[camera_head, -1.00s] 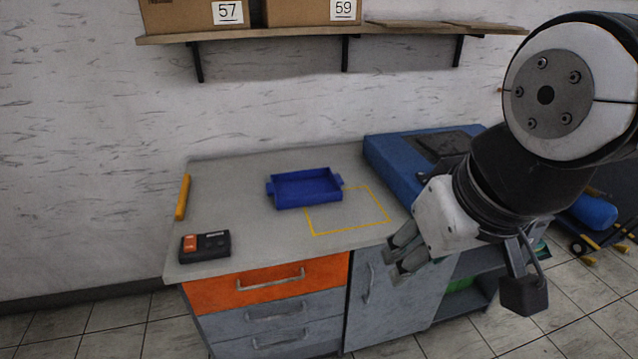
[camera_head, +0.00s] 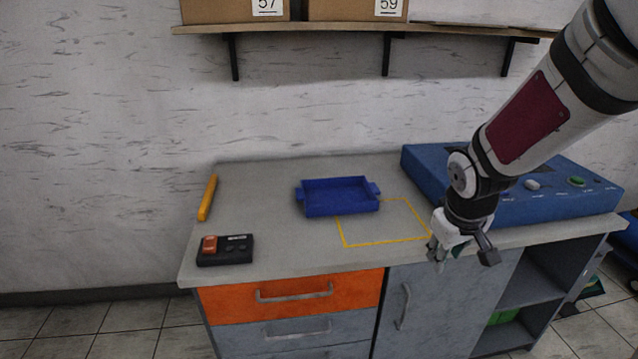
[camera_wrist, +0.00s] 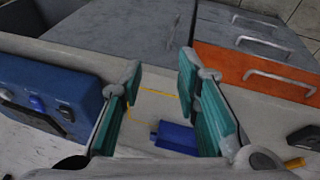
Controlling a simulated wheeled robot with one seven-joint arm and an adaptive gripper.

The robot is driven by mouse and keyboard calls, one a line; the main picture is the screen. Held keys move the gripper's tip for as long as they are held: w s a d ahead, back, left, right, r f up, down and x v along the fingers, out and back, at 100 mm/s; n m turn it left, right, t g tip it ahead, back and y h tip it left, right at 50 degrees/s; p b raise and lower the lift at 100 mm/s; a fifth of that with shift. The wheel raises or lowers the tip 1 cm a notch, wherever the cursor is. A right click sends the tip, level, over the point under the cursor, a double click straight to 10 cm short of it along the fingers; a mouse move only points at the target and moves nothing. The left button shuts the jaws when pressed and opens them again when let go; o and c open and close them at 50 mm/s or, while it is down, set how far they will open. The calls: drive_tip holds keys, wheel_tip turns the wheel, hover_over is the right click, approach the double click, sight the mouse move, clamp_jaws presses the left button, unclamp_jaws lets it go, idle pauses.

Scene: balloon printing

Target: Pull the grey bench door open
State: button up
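The grey bench door (camera_head: 445,305) is shut, below the worktop and right of the drawers. Its upright bar handle (camera_head: 404,307) is near the door's left edge. My gripper (camera_head: 440,258) is at the front edge of the worktop, above and to the right of the handle, apart from it. In the wrist view my gripper (camera_wrist: 160,75) shows two teal-padded fingers spread apart with nothing between them. The grey door (camera_wrist: 120,35) shows beyond the fingertips, with its handle (camera_wrist: 173,27) near the top middle.
An orange drawer (camera_head: 290,294) and grey drawers (camera_head: 300,330) are left of the door. On the worktop (camera_head: 270,180) are a blue tray (camera_head: 338,208), a black control box (camera_head: 225,254), a yellow bar (camera_head: 208,197) and a blue machine (camera_head: 540,200). Open shelves (camera_head: 535,285) stand right of the door.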

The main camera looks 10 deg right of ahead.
drive_tip(key=w+d+f+y+b, duration=0.1)
drive_tip(key=w+f, duration=0.1)
drive_tip(key=f, duration=0.4)
drive_tip(key=w+d+f+b, duration=0.2)
drive_tip(key=w+f, duration=0.1)
drive_tip(key=f, duration=0.4)
drive_tip(key=y+b, duration=0.2)
approach(406, 308)
drive_tip(key=shift+n+t, duration=0.3)
drive_tip(key=shift+t, duration=0.2)
drive_tip(key=b+x, duration=0.1)
drive_tip(key=x, duration=0.3)
drive_tip(key=b+x, duration=0.2)
drive_tip(key=x, duration=0.2)
drive_tip(key=b+x, duration=0.1)
drive_tip(key=x, duration=0.2)
drive_tip(key=shift+s+f+b, duration=0.25)
drive_tip(key=shift+f+b, duration=0.1)
drive_tip(key=shift+f, duration=0.2)
drive_tip(key=shift+c, duration=0.6)
clamp_jaws()
